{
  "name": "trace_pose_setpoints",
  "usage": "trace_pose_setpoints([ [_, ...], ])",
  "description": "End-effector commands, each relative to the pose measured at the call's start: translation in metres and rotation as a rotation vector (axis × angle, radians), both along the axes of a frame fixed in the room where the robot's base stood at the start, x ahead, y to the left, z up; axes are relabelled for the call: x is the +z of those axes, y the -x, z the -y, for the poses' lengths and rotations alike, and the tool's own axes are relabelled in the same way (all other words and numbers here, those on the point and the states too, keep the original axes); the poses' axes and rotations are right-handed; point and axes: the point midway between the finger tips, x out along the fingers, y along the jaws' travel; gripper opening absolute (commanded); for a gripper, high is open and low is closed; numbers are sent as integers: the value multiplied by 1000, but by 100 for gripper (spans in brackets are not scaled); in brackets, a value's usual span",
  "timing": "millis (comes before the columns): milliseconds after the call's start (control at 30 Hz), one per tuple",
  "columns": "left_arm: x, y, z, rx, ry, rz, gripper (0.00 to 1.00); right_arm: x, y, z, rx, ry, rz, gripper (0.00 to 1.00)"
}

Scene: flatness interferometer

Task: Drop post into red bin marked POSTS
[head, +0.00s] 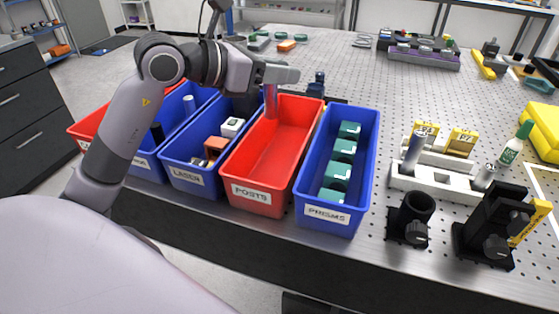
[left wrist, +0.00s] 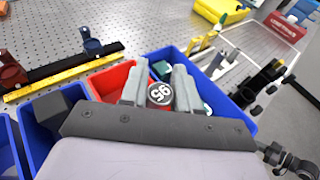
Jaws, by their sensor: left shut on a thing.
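The red bin marked POSTS (head: 258,195) stands between two blue bins, and its visible floor is bare. My left gripper (head: 281,73) is above the far end of this bin, shut on a metal post (head: 270,101). The post hangs upright, its lower end showing against the bin's far inner side. My right gripper is not in view.
The blue PRISMS bin (head: 328,213) holds several teal blocks. The blue LASER bin (head: 193,178) is at the left. A white rack (head: 437,182) with posts and black mounts (head: 410,220) stand at the right. The perforated table behind the bins has free room.

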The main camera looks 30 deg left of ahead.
Motion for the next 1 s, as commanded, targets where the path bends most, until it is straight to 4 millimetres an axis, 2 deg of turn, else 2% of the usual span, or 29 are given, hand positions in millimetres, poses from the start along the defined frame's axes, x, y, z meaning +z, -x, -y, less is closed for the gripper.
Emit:
trace_pose_setpoints([
  [33, -10, 0, 0, 0, 2, 4, 0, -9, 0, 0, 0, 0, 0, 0],
  [133, -18, 0, 0, 1, 2, 5, 0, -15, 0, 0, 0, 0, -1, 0],
  [467, -20, 0, 0, 2, 1, 5, 0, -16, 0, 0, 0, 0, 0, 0],
  [500, -20, 0, 0, 2, 1, 5, 37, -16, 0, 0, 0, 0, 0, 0],
  [567, -20, 0, 0, 2, 0, 4, 56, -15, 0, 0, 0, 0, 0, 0],
  [600, -20, 0, 0, 1, 1, 4, 60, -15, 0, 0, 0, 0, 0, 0],
  [867, -23, 0, 0, 1, -1, -1, 60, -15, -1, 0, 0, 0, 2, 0],
  [1000, -21, 7, -4, 1, -1, -1, 60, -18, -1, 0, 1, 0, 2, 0],
])
